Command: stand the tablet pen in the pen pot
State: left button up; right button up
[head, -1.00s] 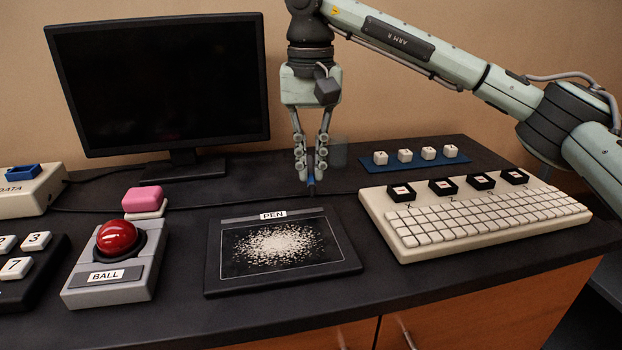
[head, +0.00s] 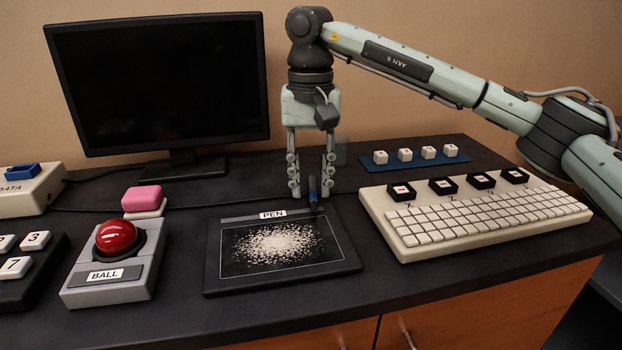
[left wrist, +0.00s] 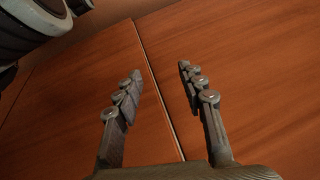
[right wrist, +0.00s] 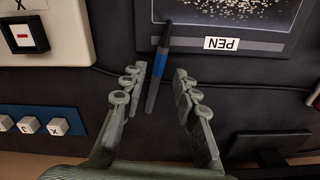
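The tablet pen (head: 312,188), dark with a blue band, is between my right gripper's fingers at the tablet's back edge. It also shows in the right wrist view (right wrist: 158,68), with one end over the tablet's rim. It looks more lying than standing, but I cannot be sure. My right gripper (head: 311,194) is open around it, fingers apart from the pen. A faint see-through block (head: 341,152) behind the gripper may be the pen pot; I cannot tell. My left gripper (left wrist: 155,80) is open and empty before an orange-brown cabinet front.
The tablet (head: 350,262) labelled PEN lies in front of the right gripper. A keyboard (head: 480,222) is to the right, a blue strip with white keys (head: 462,157) behind it. A monitor (head: 160,85) and a red BALL button (head: 116,237) are left.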

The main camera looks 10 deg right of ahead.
aim_at(311, 192)
jog(key=shift+r, duration=0.2)
pick_arm(q)
jog(key=x, duration=0.1)
jog(key=p+x, duration=0.1)
jog(key=x, duration=0.1)
jog(key=shift+d, duration=0.25)
pick_arm(e)
notch_tip(311, 192, up, 12)
jog(key=shift+f, duration=0.1)
